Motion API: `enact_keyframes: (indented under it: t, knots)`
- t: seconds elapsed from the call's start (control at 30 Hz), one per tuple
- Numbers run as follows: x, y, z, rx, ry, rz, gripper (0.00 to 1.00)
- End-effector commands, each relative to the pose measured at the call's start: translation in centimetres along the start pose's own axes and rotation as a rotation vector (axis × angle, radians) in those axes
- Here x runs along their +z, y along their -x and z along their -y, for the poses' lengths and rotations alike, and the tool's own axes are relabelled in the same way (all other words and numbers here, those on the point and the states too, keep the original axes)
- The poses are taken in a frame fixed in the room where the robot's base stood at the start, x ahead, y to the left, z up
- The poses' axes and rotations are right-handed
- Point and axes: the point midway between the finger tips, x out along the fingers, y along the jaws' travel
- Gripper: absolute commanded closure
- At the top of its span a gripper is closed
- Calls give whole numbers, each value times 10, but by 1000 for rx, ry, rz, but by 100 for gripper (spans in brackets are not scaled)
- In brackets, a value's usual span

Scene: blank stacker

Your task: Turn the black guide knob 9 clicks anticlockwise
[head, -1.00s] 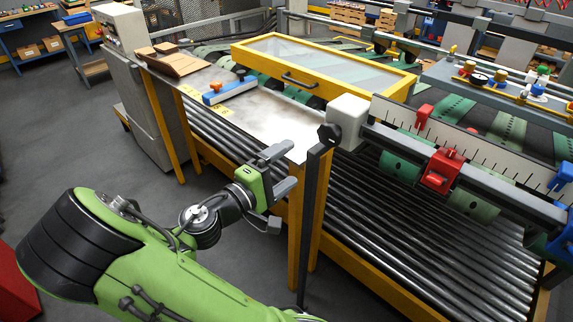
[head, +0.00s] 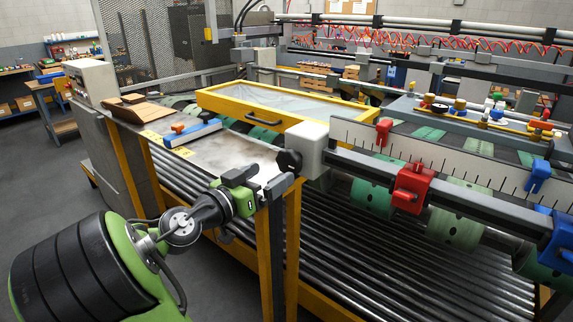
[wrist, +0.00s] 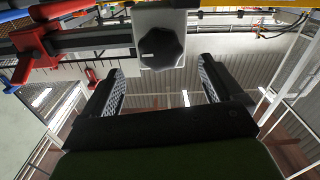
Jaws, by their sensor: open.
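The black guide knob (head: 289,161) is a lobed dial on the end of a light grey block (head: 309,148) at the left end of the guide rail. In the wrist view the knob (wrist: 160,48) faces me, with a small pale mark on it. My gripper (head: 262,179) is open and empty, just in front of and a little below the knob. In the wrist view my two fingers (wrist: 160,80) stand wide apart, and the knob shows beyond their tips, between them sideways. I see no contact with it.
A red clamp (head: 411,187) and a blue clamp (head: 561,245) sit on the rail, with a white scale (head: 455,153) behind. A dark post (head: 272,250) stands under my gripper. A yellow-framed cover (head: 240,108) lies behind. A metal table (head: 215,160) is to the left.

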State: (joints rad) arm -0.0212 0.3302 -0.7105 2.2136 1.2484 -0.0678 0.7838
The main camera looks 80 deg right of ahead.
Motion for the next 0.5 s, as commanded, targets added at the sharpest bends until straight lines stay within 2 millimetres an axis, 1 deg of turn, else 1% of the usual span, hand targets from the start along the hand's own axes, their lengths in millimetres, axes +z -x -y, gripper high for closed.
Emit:
enact_keyframes:
  t: [0.03,0.1,0.23,0.33,0.4,0.5]
  knots:
    - [0,-14,-2,9,0,0,7]
    - [-1,-32,-2,8,0,-2,7]
    - [-1,-59,-2,5,3,-2,7]
    - [0,-73,-1,3,2,-1,7]
    - [-1,-78,0,1,4,-2,7]
    - [0,-81,0,-1,4,-1,7]
